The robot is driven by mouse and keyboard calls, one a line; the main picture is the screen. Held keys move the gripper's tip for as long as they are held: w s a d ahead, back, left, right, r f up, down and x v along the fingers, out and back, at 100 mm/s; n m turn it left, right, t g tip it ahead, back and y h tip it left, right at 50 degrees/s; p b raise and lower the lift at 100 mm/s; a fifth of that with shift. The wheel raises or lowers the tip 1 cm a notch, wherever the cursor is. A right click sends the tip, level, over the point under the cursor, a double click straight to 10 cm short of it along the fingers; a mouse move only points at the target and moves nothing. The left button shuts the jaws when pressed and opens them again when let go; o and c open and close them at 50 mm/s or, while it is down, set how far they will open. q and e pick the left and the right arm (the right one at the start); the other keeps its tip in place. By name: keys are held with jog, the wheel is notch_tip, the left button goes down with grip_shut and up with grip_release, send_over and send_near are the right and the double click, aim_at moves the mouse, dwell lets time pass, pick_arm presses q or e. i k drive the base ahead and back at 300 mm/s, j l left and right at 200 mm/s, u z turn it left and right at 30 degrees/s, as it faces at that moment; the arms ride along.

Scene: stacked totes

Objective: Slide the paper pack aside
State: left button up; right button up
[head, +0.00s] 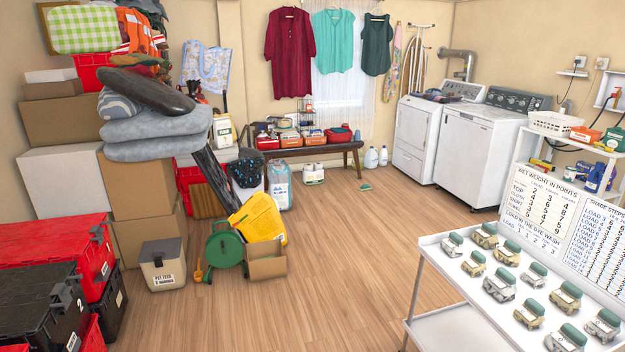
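I cannot pick out a paper pack for certain. A yellow pack with dark print (258,218) leans tilted above a small open cardboard box (267,266), beside a green reel (226,247). Red lidded totes (50,240) and black lidded totes (38,305) are stacked at the left edge, partly cut off by the frame. Neither of my grippers shows in the head view.
Cardboard boxes (62,130) and grey cushions (160,130) are piled behind the totes. A pet feed bin (163,265) stands on the floor. A white cart (462,328) with several small devices is at lower right. The middle floor (345,260) is clear.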

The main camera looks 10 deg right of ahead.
aim_at(310, 178)
jog(key=i+z, duration=0.2)
jog(key=i, duration=0.45)
jog(key=i+j+z, duration=0.2)
jog(key=i, duration=0.4)
jog(key=i+j+z, duration=0.15)
jog(key=i, duration=0.45)
jog(key=i+l+u, duration=0.1)
jog(key=i+u, duration=0.15)
jog(key=i, duration=1.2)
jog(key=i+l+z, duration=0.2)
jog(key=i+z, duration=0.15)
jog(key=i, duration=0.25)
jog(key=i+z, duration=0.35)
jog(key=i, duration=0.3)
jog(key=i+j+z, duration=0.3)
jog(key=i, duration=1.1)
jog(key=i+l, duration=0.1)
jog(key=i, duration=0.7)
jog(key=i+l+u, duration=0.1)
jog(key=i, duration=0.7)
